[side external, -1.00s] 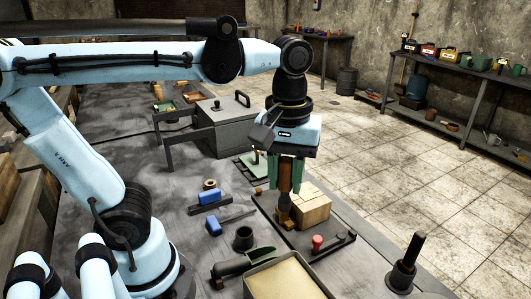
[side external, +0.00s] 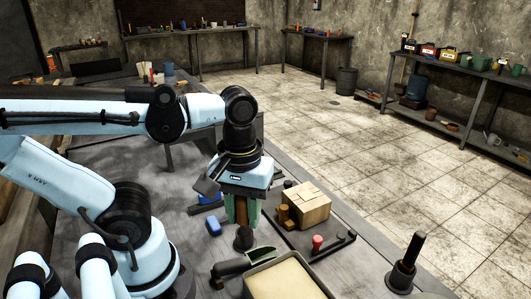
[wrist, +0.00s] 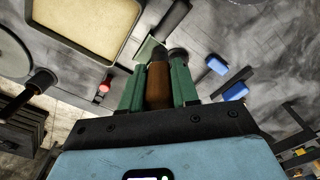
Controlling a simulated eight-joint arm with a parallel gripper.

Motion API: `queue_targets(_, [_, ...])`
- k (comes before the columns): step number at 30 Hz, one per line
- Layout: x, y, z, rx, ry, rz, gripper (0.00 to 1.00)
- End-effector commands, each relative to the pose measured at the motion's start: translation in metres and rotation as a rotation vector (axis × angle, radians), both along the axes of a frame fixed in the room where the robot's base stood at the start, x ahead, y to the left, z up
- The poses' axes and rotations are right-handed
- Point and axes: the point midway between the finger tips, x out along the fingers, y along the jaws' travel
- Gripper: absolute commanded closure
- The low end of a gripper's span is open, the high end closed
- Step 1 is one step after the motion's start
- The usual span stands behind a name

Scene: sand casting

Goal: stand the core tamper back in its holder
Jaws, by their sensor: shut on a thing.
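My gripper (side external: 242,222) is shut on the core tamper (side external: 241,208), whose brown wooden body shows between the green fingers. The tamper hangs roughly upright. A small round black cup (side external: 243,241), which looks like the holder, stands on the bench just below the fingers. In the wrist view the tamper (wrist: 158,88) points away between the fingers, and the dark cup (wrist: 179,54) shows close beside its far end. I cannot tell whether the tamper's lower end is above the cup or inside it.
A sand-filled tray (side external: 285,278) and a dark scoop-like tool (side external: 230,268) lie in front. A wooden block (side external: 307,206) sits on a dark plate to the right, with a red knob (side external: 317,241) nearby. A blue piece (side external: 213,226) lies just left of my gripper.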

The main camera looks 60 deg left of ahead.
Motion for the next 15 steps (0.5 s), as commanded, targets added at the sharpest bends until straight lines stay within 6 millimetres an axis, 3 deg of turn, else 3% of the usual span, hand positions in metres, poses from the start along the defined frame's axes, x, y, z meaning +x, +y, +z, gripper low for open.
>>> queue_targets(9, [0.018, 0.046, -0.029, 0.0, 0.0, 0.007, 1.0])
queue_targets(15, [0.024, 0.06, -0.039, 0.0, 0.0, 0.001, 1.0])
